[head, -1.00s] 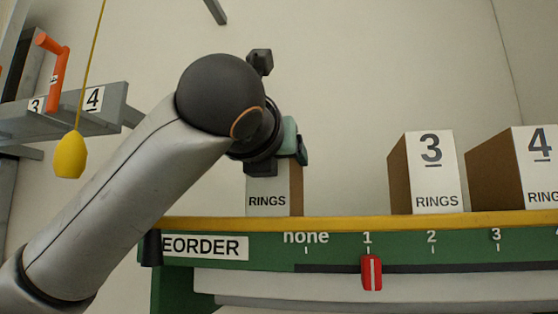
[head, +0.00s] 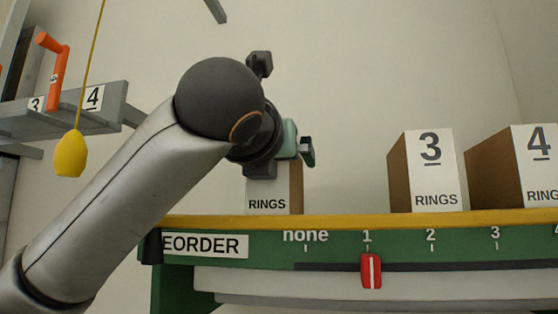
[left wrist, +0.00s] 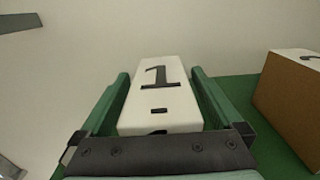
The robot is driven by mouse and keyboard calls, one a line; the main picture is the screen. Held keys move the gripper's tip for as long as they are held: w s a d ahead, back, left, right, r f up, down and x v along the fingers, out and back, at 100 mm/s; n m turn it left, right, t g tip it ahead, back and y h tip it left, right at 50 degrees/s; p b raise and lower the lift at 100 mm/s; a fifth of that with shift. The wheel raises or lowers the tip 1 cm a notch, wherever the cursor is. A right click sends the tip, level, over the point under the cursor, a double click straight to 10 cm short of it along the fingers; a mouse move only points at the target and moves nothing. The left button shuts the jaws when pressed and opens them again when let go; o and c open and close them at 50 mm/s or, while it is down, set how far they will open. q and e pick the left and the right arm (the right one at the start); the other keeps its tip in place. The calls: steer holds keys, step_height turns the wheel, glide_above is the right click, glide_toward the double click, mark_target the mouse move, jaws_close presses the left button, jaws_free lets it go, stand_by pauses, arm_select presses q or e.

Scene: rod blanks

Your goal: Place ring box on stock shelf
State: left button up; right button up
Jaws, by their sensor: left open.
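The ring box (head: 268,200) stands upright on the green shelf with the yellow front edge (head: 340,221), near its left end; its lower front reads RINGS. In the left wrist view, the open green fingers of my left gripper (left wrist: 158,98) are on both sides of the box, with a gap at each side. My right gripper is not in view.
Box 3 (head: 437,172) and box 4 (head: 535,168) stand to the right, with free shelf between box 1 and box 3. A red slider (head: 371,271) is at mark 1. A yellow weight (head: 70,154) hangs on a cord at left, by a grey rack (head: 50,118).

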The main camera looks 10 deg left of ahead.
arm_select(q)
steer(key=shift+s, duration=0.4)
steer(key=s+b, duration=0.3)
steer(key=s, duration=0.8)
steer(key=shift+s, duration=0.15)
steer(key=shift+r, duration=0.1)
